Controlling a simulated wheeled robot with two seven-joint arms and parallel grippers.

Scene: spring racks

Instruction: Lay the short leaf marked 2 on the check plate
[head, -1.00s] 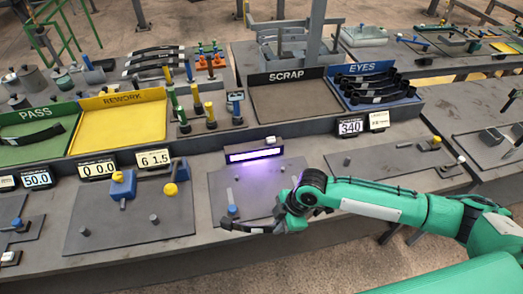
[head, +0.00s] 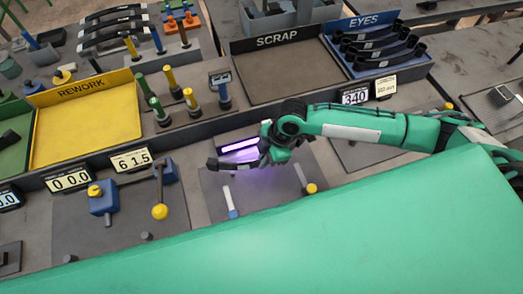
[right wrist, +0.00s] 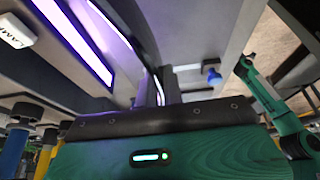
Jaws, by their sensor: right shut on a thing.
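My right gripper (head: 262,160) is shut on a dark leaf (head: 225,163), whose end sticks out to the left. It holds the leaf in front of the purple-lit lamp (head: 240,148), over the back part of a grey plate (head: 258,200). I cannot tell whether the leaf touches anything below, and no mark 2 is readable on it. I cannot tell from any label whether this plate is the check plate. The lit lamp strip shows large in the right wrist view (right wrist: 75,40). My left gripper is out of view.
A white-and-blue peg (head: 230,202) and a yellow-knobbed pin (head: 308,186) stand on the plate. Another plate (head: 120,215) with a blue block lies left. The yellow REWORK tray (head: 85,125), SCRAP tray (head: 290,72) and blue EYES tray (head: 375,65) with several leaves stand behind.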

